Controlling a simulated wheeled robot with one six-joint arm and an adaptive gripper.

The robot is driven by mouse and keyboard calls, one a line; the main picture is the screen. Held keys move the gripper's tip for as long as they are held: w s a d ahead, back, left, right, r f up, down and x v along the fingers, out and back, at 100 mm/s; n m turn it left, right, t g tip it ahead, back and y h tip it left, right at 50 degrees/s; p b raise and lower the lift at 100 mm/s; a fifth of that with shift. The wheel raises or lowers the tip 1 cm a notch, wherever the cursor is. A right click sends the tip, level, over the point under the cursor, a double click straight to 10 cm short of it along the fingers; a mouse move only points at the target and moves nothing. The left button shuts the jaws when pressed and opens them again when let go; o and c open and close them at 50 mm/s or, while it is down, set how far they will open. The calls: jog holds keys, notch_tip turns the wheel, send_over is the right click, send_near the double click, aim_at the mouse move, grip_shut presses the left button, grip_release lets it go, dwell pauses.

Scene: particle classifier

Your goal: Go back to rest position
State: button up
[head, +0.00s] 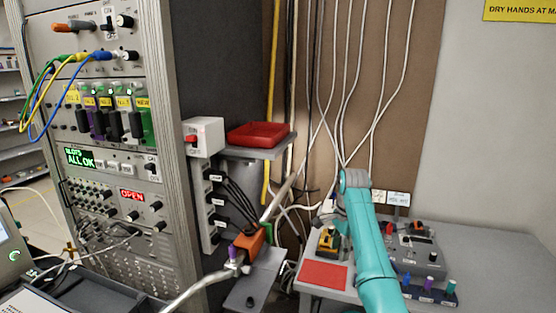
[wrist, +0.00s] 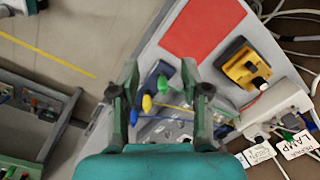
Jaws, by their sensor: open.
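My teal arm (head: 372,245) rises from the bottom of the head view over the side table, with its top end above the grey table. My gripper (wrist: 164,92) shows in the wrist view, its two dark green fingers spread apart. Blue, yellow and green plug-like pieces (wrist: 162,84) with thin cables show between and beyond the fingers. I see no object clamped. In the head view I cannot make out the fingers.
A grey table holds a red square (head: 324,275), a yellow-and-black device (head: 328,241) and a grey control box (head: 415,250). Colored knobs (head: 430,285) stand at its front right. An instrument rack (head: 110,160) is at left, beside a shelf with a red tray (head: 258,134). Cables hang behind.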

jog(key=s+f+n+t, duration=0.2)
jog(key=s+f, duration=0.3)
jog(key=f, duration=0.9)
jog(key=s+f+n+t, duration=0.1)
jog(key=s+f, duration=0.3)
jog(key=f, duration=1)
jog(key=s+f+n+t, duration=0.2)
jog(key=s+f, duration=0.4)
jog(key=s, duration=0.4)
jog(key=s+f+n+t, duration=0.2)
jog(key=s+f, duration=0.3)
jog(key=s, duration=0.5)
jog(key=s+r+n+t, duration=0.2)
jog(key=s+r, duration=0.1)
jog(key=s, duration=0.8)
jog(key=s+r+n+t, duration=0.1)
jog(key=s+r+t, duration=0.15)
jog(key=s, duration=0.85)
jog(key=s+r+n+t, duration=0.1)
jog(key=s+r+n, duration=0.1)
jog(key=s+r, duration=0.6)
jog(key=s+r+n+t, duration=0.2)
jog(key=s+r, duration=0.6)
jog(key=r, duration=0.7)
jog(key=shift+s+a+r+h, duration=0.15)
jog(key=shift+r+h, duration=0.1)
jog(key=shift+h, duration=0.05)
